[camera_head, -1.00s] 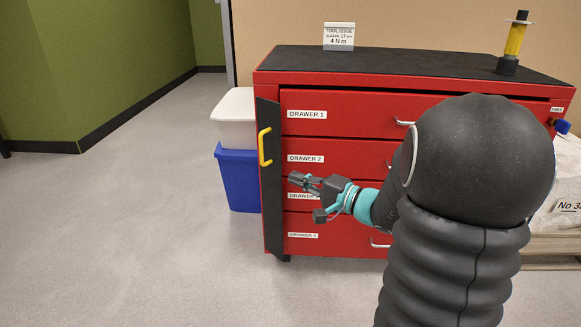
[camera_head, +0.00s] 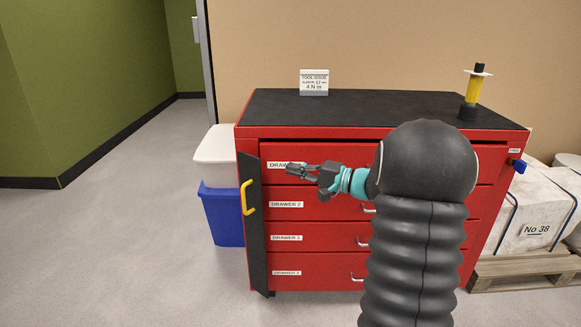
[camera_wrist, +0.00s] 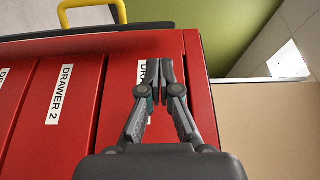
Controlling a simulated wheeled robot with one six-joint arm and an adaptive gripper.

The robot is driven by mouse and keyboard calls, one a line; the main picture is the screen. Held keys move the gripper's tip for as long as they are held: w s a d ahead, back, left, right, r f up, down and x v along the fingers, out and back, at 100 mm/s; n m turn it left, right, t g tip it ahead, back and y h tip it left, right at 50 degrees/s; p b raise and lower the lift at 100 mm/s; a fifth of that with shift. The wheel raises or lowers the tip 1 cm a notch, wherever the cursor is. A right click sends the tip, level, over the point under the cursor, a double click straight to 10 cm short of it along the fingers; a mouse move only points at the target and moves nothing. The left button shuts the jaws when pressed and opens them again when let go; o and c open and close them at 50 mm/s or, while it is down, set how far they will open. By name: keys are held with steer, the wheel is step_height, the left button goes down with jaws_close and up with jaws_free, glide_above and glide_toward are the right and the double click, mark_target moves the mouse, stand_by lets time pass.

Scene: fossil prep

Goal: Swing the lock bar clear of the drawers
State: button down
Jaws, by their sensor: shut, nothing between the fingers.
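The lock bar is a tall dark panel (camera_head: 254,262) with a yellow handle (camera_head: 248,198). It stands along the left edge of the red cabinet (camera_head: 385,148), beside the drawer fronts, and no drawer label is behind it. In the wrist view the yellow handle (camera_wrist: 88,8) shows at the top left, above the dark bar edge. My gripper (camera_head: 288,169) is shut and empty, in front of drawer 1, right of the bar and apart from the handle. It partly hides the drawer 1 label. The wrist view shows the closed fingers (camera_wrist: 166,77) over drawer 1's front.
A blue bin (camera_head: 222,215) with a white bin (camera_head: 215,157) above it stands left of the cabinet. A sign (camera_head: 314,82) and a yellow tool (camera_head: 472,90) stand on the cabinet top. A wrapped block (camera_head: 530,215) on a pallet is at right. Floor at left is clear.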

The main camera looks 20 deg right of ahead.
steer(key=x, duration=0.8)
steer(key=shift+w+f+p, duration=0.1)
steer(key=shift+p, duration=0.3)
steer(key=shift+h+b, duration=0.3)
steer(key=shift+b, duration=0.1)
